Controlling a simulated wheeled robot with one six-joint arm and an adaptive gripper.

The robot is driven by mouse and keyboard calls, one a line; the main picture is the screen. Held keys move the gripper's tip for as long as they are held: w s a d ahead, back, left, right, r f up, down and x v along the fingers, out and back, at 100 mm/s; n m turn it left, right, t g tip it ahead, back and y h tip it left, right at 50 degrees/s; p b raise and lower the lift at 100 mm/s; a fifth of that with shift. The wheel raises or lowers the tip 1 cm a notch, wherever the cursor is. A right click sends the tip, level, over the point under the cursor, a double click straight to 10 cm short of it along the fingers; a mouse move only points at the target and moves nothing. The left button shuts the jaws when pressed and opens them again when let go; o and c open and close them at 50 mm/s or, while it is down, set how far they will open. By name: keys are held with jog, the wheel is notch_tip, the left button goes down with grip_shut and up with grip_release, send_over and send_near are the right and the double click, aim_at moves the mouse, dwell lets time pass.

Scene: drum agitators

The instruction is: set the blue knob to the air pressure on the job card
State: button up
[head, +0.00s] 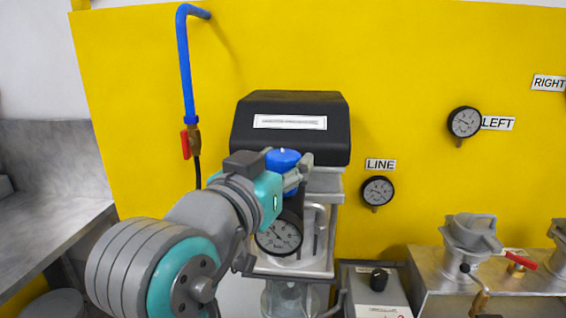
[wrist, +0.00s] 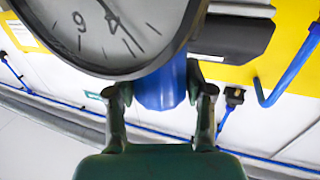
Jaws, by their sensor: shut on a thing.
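The blue knob (head: 283,158) sits at the top of the regulator, under a black hood. My gripper (head: 296,172) is at the knob, coming from the left, and is shut on it. In the wrist view the blue knob (wrist: 160,88) stands between the two fingers of my gripper (wrist: 161,100). The pressure gauge (head: 279,237) is below the knob; its dial is too small to read there. In the wrist view the gauge (wrist: 110,30) is large, tilted and cut off, with part of a dark needle and a 6 showing. I cannot make out a job card.
The black hood (head: 290,125) overhangs the knob closely. A blue pipe with a red-handled valve (head: 190,142) is at left. Gauges labelled LINE (head: 377,191) and LEFT (head: 464,122) are on the yellow wall. A grey box with a black knob (head: 379,279) stands at lower right.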

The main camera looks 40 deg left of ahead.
aim_at(283, 154)
jog(key=shift+h, duration=0.3)
jog(key=o, duration=1.2)
jog(key=shift+c, duration=0.2)
notch_tip(283, 154, up, 10)
